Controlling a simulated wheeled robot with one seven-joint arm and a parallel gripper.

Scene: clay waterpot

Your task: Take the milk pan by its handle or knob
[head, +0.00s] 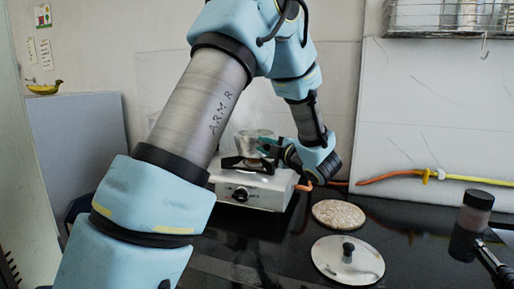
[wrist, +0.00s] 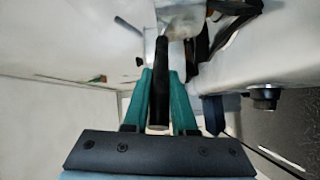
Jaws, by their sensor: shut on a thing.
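The milk pan (head: 252,138) is a small metal pan on the stove in the head view. Part of its pale metal body shows at the top of the wrist view (wrist: 180,14). Its black handle (wrist: 160,85) runs between the two teal fingers of my gripper (wrist: 161,92), which is shut on it. In the head view my gripper (head: 268,149) reaches the pan from the right, and its fingers are small and partly hidden there.
The white stove (head: 250,188) stands on a black counter, with an orange and yellow hose (head: 395,176) behind at right. A round mat (head: 338,214), a metal lid with a black knob (head: 347,266) and a dark-topped jar (head: 474,214) are nearer. Bare counter lies between lid and jar.

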